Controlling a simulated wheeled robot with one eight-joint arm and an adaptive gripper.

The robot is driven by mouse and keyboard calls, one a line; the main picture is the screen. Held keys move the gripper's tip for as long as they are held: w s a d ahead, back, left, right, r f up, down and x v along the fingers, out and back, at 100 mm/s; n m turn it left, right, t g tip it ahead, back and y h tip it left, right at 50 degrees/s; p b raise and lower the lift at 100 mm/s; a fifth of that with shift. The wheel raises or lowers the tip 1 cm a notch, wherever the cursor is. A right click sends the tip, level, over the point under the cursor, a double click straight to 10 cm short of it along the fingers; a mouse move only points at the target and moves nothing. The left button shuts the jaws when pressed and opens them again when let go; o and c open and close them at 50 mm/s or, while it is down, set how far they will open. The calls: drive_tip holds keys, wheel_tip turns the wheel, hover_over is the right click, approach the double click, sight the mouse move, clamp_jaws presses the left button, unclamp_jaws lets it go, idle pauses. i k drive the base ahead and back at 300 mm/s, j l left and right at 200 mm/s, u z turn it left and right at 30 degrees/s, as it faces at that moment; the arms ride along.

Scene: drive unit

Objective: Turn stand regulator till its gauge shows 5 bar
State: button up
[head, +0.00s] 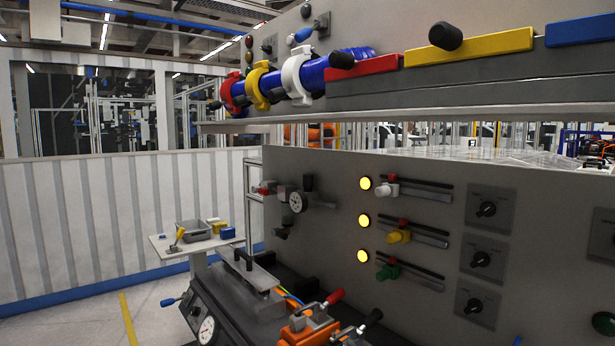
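A round white-faced gauge (206,330) sits on the front of a dark stand (225,303) at the lower left, with a blue-handled lever (173,301) beside it. A second white-faced gauge (297,201) is on the grey panel, with dark fittings and a black knob (308,183) around it. I cannot tell for sure which of these belongs to the stand regulator. Both dials are too small to read. My gripper is not in view.
The grey panel (335,245) carries yellow lamps (364,220), coloured sliders (398,236) and rotary switches (481,259). An orange clamp (308,328) with red and black handles stands at the bottom. A small table (165,245) holds a grey bin (193,232). Floor is free at left.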

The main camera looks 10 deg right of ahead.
sight(308, 178)
drive_tip(key=z, duration=0.3)
drive_tip(key=i+j+z, duration=0.15)
drive_tip(key=j+z, duration=0.15)
drive_tip(key=i+j+z, duration=0.1)
drive_tip(key=j+z, duration=0.2)
drive_tip(key=i+j+z, duration=0.1)
drive_tip(key=j+z, duration=0.2)
